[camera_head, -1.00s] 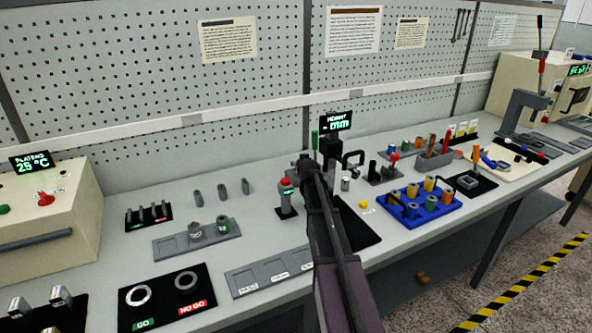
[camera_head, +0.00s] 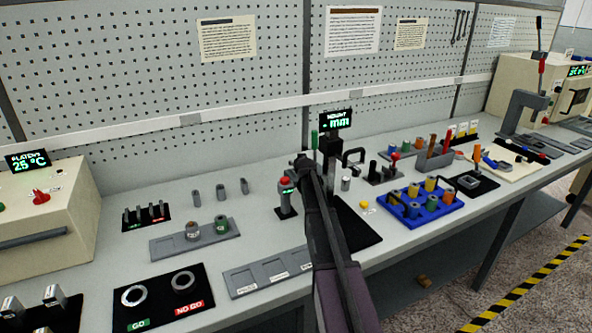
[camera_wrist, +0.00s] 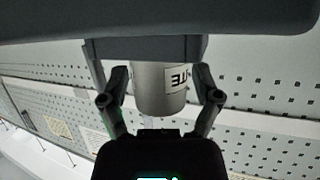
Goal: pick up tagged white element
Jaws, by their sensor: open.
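In the wrist view a grey cylinder (camera_wrist: 160,92) carries a white label with black letters, partly readable as "TE"; it looks like the tagged white element. My gripper (camera_wrist: 160,80) has one finger on each side of it, and a narrow gap seems to show at the fingers. The far end of the cylinder meets a dark grey block (camera_wrist: 145,47). In the head view my arm (camera_head: 318,215) reaches to the height gauge (camera_head: 330,148), and I cannot make out the gripper or this cylinder there.
A grey tray (camera_head: 170,244) holds two small cylinders on the left. A red-topped post (camera_head: 286,195) stands close left of my arm. A blue rack (camera_head: 425,210) with several coloured parts lies to the right. The pegboard wall (camera_head: 250,90) rises behind.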

